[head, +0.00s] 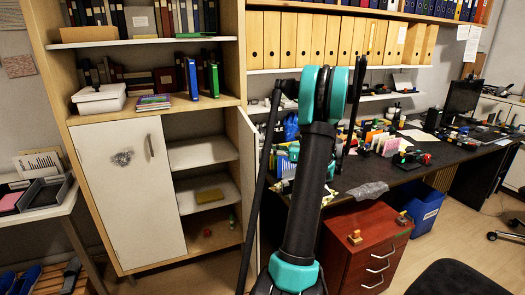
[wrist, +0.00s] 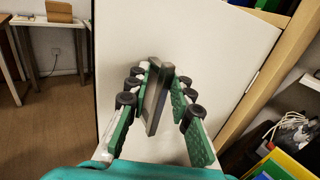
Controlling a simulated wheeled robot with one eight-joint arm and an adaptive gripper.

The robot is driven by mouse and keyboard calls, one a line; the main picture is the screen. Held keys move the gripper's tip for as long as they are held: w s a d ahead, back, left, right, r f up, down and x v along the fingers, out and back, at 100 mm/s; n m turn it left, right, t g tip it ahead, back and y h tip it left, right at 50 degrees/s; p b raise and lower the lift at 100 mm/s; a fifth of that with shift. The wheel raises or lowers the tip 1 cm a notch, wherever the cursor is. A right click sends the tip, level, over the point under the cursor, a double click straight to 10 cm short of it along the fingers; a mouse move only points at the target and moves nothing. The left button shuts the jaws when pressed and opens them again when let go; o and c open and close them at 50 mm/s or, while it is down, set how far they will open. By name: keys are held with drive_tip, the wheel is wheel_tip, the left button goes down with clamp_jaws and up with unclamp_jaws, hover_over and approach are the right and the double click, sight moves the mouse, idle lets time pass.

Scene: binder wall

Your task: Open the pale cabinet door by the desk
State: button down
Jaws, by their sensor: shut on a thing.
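The cabinet's right-hand pale door (wrist: 215,45) fills much of the wrist view. In the head view that half of the cabinet stands open, and the door shows only as a thin pale strip, mostly hidden behind my arm. My gripper (wrist: 157,88) is shut on the dark bar handle (wrist: 154,104) of this door, with green finger pads on both sides of it. My gripper is hidden in the head view. The left-hand pale door (head: 125,190) is closed and has a metal handle (head: 150,146).
Inside the open half are pale shelves (head: 202,150) with a few small items. A cluttered dark desk (head: 365,172) and a red drawer unit (head: 355,260) stand to the right. A small table (head: 50,210) with trays is at the left.

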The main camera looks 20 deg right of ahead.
drive_tip(key=shift+w+d+r, duration=0.15)
drive_tip(key=shift+w+d, duration=0.15)
drive_tip(key=shift+w, duration=0.2)
drive_tip(key=c, duration=1.7)
unclamp_jaws()
drive_tip(key=shift+o, duration=0.5)
drive_tip(key=shift+w, duration=0.1)
drive_tip(key=shift+a, duration=0.1)
drive_tip(key=v, duration=1.2)
drive_tip(key=shift+s, duration=0.25)
drive_tip(key=shift+s, duration=0.1)
